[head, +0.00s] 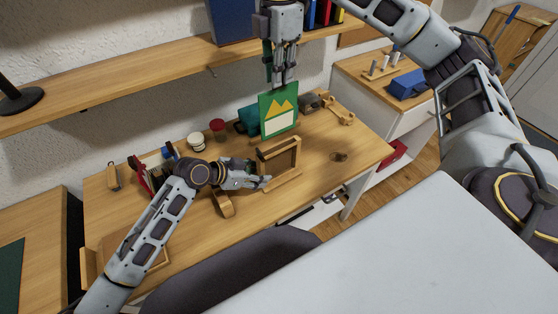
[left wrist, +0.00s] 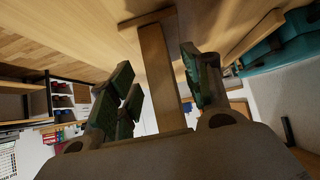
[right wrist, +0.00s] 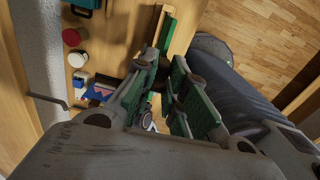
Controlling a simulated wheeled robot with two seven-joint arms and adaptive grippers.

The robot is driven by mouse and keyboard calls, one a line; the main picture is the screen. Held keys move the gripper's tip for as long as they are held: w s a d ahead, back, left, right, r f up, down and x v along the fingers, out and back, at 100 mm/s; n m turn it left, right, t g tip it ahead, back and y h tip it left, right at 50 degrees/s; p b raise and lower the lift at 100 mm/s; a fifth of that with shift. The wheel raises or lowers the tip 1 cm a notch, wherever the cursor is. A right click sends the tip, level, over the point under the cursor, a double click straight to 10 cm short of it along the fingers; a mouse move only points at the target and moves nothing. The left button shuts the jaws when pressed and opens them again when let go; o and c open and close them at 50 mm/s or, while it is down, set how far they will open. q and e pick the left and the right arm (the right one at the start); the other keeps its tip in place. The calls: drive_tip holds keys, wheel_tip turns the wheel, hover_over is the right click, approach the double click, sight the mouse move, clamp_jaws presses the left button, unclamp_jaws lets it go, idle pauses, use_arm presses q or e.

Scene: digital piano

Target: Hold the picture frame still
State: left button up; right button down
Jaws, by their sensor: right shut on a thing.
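The wooden picture frame (head: 280,162) stands upright on the wooden desk in the head view. My left gripper (head: 264,182) is at its near left side. In the left wrist view a wooden bar (left wrist: 163,85), seemingly the frame's side, lies between the left fingers (left wrist: 160,90), with gaps showing on both sides. My right gripper (head: 279,84) is shut on the top of a green picture card (head: 279,118) with a yellow peak shape and a white panel. The card hangs upright just above and behind the frame. In the right wrist view the right fingers (right wrist: 165,95) partly hide it.
A red-lidded jar (head: 217,129) and a white cup (head: 196,142) stand left of the frame. A teal object (head: 246,117) is behind it. A wooden shelf (head: 150,75) runs above the desk. The desk's right end (head: 360,150) is mostly clear.

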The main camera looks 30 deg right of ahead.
use_arm(q)
drive_tip(key=shift+a+r, duration=0.1)
drive_tip(key=shift+r, duration=0.05)
use_arm(e)
drive_tip(key=shift+r, duration=0.15)
drive_tip(key=shift+r+p, duration=1.9)
drive_tip(key=shift+p, duration=0.1)
use_arm(q)
drive_tip(key=v, duration=0.5)
drive_tip(key=shift+a+r, duration=0.2)
drive_tip(key=shift+a, duration=0.1)
drive_tip(key=shift+a+r, duration=0.1)
drive_tip(key=v, duration=1.1)
drive_tip(key=shift+a+r, duration=0.2)
drive_tip(key=shift+s, duration=0.2)
use_arm(e)
drive_tip(key=shift+s+f, duration=0.1)
